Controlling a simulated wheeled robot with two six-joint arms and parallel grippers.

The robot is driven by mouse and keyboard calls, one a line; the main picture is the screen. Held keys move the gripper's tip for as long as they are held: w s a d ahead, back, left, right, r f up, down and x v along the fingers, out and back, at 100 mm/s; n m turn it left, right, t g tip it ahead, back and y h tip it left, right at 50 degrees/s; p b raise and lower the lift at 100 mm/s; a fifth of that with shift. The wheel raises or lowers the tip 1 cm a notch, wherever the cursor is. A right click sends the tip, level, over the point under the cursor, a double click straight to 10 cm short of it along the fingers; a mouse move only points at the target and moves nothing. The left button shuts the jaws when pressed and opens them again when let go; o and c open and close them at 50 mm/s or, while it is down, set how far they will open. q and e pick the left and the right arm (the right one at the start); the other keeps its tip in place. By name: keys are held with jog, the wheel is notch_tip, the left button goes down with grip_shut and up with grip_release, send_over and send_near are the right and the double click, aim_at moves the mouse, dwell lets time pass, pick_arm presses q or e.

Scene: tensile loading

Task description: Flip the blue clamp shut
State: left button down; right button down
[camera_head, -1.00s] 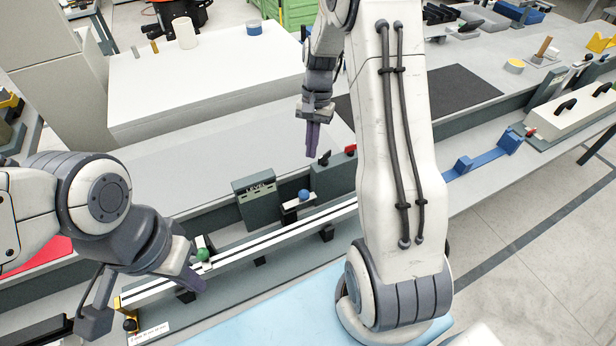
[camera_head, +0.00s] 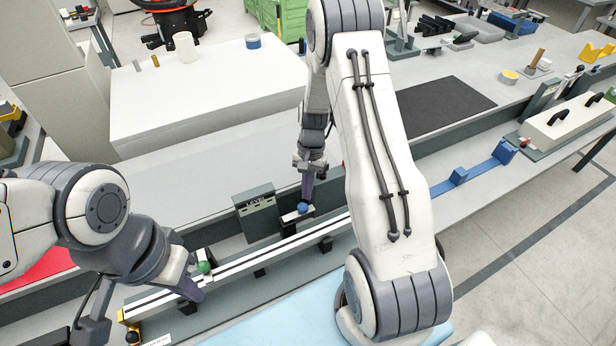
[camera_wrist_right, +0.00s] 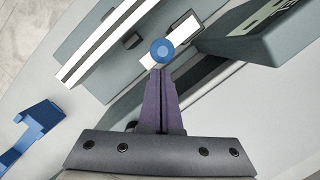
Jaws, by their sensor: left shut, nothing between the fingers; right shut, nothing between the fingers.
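The blue clamp shows as a blue ball knob (camera_head: 303,208) on a light plate beside the striped rail (camera_head: 250,253). In the right wrist view the blue knob (camera_wrist_right: 162,51) sits just beyond my fingertips, at the end of a white bar. My right gripper (camera_head: 306,200) is shut and empty, its tips at or very near the knob; contact is not clear. The fingers also show in the right wrist view (camera_wrist_right: 160,75). My left gripper (camera_head: 196,290) is shut and empty, low beside the rail near a green ball knob (camera_head: 204,267).
A dark upright block marked LEVEL (camera_head: 256,212) stands just left of the blue knob, and also shows in the right wrist view (camera_wrist_right: 262,40). A black mat (camera_head: 447,105) lies on the back table.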

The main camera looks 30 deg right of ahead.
jog(key=shift+f, duration=0.25)
jog(key=shift+s+d+m, duration=0.1)
jog(key=shift+s+m, duration=0.5)
jog(key=shift+m, duration=0.3)
